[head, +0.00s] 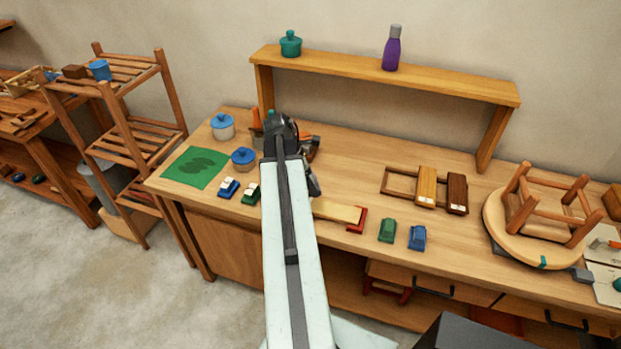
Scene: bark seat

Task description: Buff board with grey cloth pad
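A pale wooden board (337,211) lies on the workbench with a red stop at its right end. My arm covers its left part. The dark end of my arm with my gripper (311,180) is above the bench just behind and left of the board. The fingers are small and partly hidden, so I cannot tell whether they are open or shut or hold anything. I cannot make out a grey cloth pad for sure. A small dark grey block (582,275) lies at the right by the round stool seat.
An upturned stool (535,222) fills the bench's right part. Green (387,230) and blue (417,238) blocks sit right of the board. A wooden frame with two blocks (426,187) lies behind. A raised shelf (380,73) spans the back. Blue-lidded pots (222,126) stand left.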

